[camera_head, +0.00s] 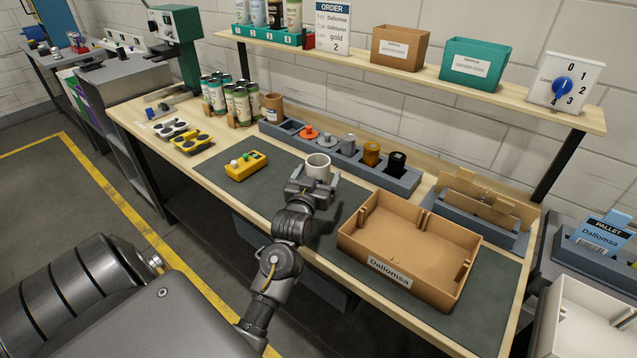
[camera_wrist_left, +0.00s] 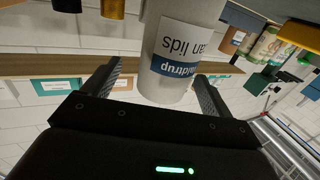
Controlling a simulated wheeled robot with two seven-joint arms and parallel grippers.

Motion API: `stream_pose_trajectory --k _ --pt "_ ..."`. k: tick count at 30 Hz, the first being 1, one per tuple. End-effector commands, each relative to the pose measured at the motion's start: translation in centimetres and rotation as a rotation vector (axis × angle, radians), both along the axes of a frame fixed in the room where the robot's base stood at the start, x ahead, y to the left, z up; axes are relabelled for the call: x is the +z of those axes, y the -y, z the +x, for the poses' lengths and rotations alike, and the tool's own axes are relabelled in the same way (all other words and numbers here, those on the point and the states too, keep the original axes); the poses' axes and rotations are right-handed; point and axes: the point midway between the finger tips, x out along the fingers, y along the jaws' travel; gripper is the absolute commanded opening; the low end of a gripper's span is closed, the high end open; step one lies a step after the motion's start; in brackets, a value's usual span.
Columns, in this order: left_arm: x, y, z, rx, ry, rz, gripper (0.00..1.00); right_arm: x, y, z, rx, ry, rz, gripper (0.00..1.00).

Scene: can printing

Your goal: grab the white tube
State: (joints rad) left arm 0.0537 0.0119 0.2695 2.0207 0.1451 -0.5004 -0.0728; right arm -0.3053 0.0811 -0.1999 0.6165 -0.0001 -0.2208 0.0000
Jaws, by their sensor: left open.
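The white tube (camera_head: 318,166) stands upright on the dark mat of the workbench, in the middle of the head view. Its open top shows as a round rim. In the left wrist view the white tube (camera_wrist_left: 180,65) fills the upper middle, with a blue and white label that appears upside down. My left gripper (camera_head: 312,185) is open at the tube, with one finger on either side of it. My right gripper is not in view.
A brown tray labelled Dallomsa (camera_head: 365,262) lies to the right on the mat. A yellow button box (camera_head: 246,166) sits to the left. Behind the tube is a grey holder (camera_head: 372,175) with several coloured pieces. Several cans (camera_head: 240,105) stand at the back left.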

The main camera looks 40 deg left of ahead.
Motion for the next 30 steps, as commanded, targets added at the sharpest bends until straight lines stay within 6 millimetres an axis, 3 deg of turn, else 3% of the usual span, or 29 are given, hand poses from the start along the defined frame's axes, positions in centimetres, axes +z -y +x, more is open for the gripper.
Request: stream_pose_trajectory --k 5,15,24,30 --pt "0.1 -0.3 0.3 0.002 0.001 0.001 0.85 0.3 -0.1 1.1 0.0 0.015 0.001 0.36" --pt "0.2 -2.6 4.1 0.002 0.001 0.0 0.85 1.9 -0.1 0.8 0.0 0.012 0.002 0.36" --pt "0.0 -2.7 4.5 0.002 0.0 0.0 0.85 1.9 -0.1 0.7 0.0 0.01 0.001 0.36" --pt "0.0 -2.7 4.5 0.002 0.0 0.0 0.59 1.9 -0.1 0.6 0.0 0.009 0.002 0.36"
